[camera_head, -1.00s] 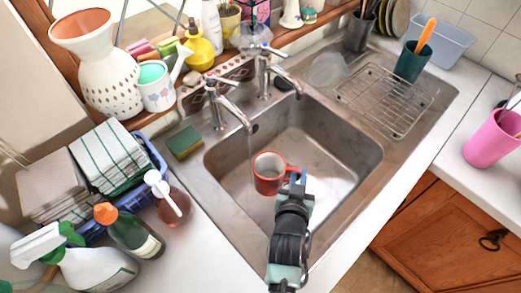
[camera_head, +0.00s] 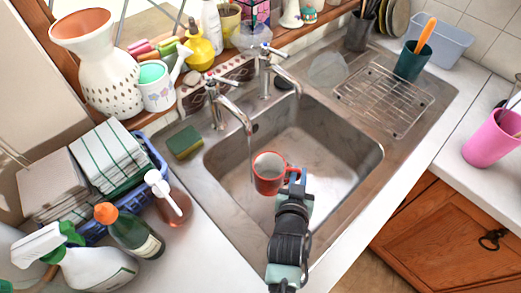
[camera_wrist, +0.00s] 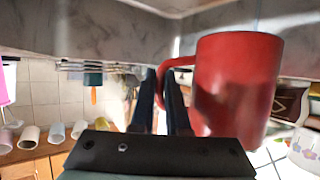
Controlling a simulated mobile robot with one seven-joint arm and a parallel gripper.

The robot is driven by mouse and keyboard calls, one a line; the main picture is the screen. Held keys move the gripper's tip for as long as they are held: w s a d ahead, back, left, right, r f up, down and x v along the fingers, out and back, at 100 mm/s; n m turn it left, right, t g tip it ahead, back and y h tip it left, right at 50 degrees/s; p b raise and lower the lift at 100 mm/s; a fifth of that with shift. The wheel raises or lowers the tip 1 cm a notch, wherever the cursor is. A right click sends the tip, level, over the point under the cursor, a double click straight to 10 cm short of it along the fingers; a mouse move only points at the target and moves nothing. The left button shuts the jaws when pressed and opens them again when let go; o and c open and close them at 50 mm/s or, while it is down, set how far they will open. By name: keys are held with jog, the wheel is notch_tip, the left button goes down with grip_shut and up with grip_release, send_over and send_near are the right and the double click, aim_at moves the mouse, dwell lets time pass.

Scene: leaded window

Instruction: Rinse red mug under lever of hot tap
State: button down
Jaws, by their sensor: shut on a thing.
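The red mug (camera_head: 268,182) with a pale inside is held upright, mouth up, over the left part of the sink basin (camera_head: 335,150). My gripper (camera_head: 296,178) is shut on its handle, on the mug's right side. The wrist view shows the mug (camera_wrist: 240,85) upside down, with the two fingers (camera_wrist: 165,90) at the handle. The hot tap (camera_head: 218,102), with a red mark on its lever, has its spout end above and slightly left of the mug. A faint thin vertical streak shows below the spout. I cannot tell whether it meets the mug.
A second tap (camera_head: 266,72) with a blue mark stands to the right. A sponge (camera_head: 184,142) lies on the left rim, with bottles (camera_head: 133,232) and a blue basket (camera_head: 153,160) beyond. A wire rack (camera_head: 388,100) covers the drainer. The basin's right side is free.

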jog(key=s+d+r+p, duration=0.1)
jog(key=s+r+p, duration=0.3)
jog(key=p, duration=0.2)
jog(key=shift+s+d, duration=0.25)
jog(key=shift+d, duration=0.15)
jog(key=shift+r, duration=0.15)
